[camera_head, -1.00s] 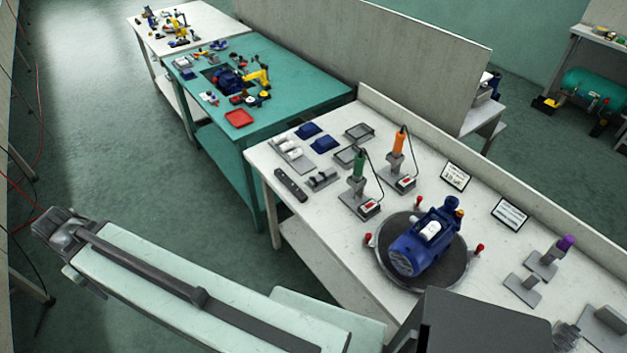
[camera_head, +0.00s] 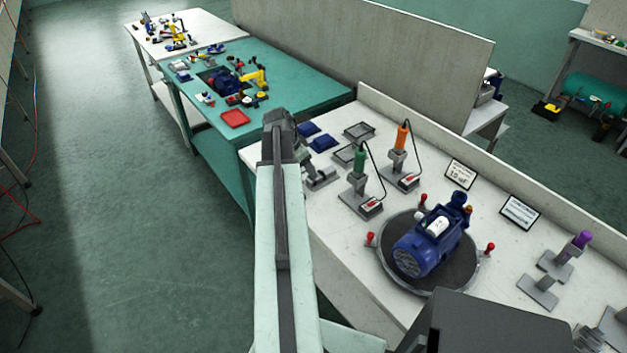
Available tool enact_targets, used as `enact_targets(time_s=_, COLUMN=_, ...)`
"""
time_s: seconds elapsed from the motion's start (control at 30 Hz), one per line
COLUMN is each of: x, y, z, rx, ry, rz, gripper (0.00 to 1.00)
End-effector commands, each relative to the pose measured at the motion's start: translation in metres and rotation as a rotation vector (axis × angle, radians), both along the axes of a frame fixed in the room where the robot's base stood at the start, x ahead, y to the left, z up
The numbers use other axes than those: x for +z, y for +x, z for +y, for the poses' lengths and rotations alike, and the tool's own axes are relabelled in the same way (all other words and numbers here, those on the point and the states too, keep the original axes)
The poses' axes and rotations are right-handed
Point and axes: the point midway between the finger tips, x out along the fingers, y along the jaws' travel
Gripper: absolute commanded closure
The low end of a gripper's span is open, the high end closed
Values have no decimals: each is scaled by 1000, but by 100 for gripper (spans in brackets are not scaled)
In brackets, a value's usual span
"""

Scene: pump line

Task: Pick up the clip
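I cannot pick out which small part is the clip. My arm reaches up the middle of the view, and its dark end with my gripper (camera_head: 281,130) is over the left end of the white bench (camera_head: 335,245). The fingers are not clear, so I cannot tell whether they are open or shut. The arm covers part of the bench's left end. A grey holder (camera_head: 320,176) with small parts shows just right of the arm. A blue pump (camera_head: 428,247) with a white cylinder on top stands on a dark round turntable (camera_head: 392,279).
A green-handled tool (camera_head: 361,160) and an orange-handled tool (camera_head: 402,137) stand upright with cables. Blue trays (camera_head: 323,143) and grey trays (camera_head: 359,131) lie behind. Two sign cards (camera_head: 461,174) stand along the back. A teal table (camera_head: 300,85) with a red tray (camera_head: 235,119) is beyond.

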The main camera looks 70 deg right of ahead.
Motion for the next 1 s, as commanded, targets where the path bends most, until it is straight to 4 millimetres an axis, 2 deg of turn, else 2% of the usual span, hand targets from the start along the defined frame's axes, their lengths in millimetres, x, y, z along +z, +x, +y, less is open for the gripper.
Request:
enact_targets(time_s=0.03, x=-10, y=-1, z=-2, rx=0, ry=0, rz=0, gripper=36)
enact_targets(time_s=0.13, x=-23, y=-3, z=-6, rx=2, ry=1, rz=0, gripper=36)
enact_targets(time_s=0.27, x=-22, y=-4, z=-7, rx=3, ry=1, rz=0, gripper=36)
enact_targets(time_s=0.37, x=-30, y=-4, z=-10, rx=2, ry=1, rz=0, gripper=36)
enact_targets(time_s=0.6, x=-69, y=-10, z=-25, rx=1, ry=2, rz=-1, gripper=36)
enact_targets(time_s=0.87, x=-69, y=-12, z=-27, rx=3, ry=2, rz=0, gripper=36)
enact_targets(time_s=0.93, x=-68, y=-13, z=-27, rx=3, ry=2, rz=0, gripper=50)
enact_targets(time_s=1.0, x=-68, y=-13, z=-27, rx=3, ry=2, rz=0, gripper=70)
